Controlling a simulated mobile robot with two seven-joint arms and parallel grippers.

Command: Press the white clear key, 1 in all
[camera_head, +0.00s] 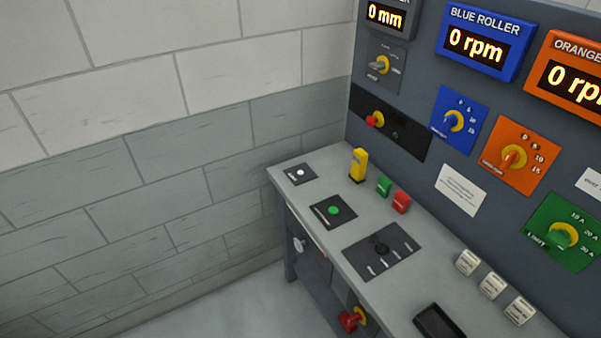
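A small round white button (300,173) sits on a dark square plate (291,176) at the far left end of the grey console desk. It is the only plain white round button in view; the lettering on its plate is too small to read. Several cream-white block keys (467,262) stand in a row at the lower right of the desk, and their labels are also unreadable. Neither of my grippers shows in the head view.
The desk (330,258) also bears a green button (334,211), a yellow upright part (358,165), green (384,186) and red (401,202) blocks, and a dark selector plate (382,250). A panel with knobs and displays rises behind; a block wall (150,150) stands left.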

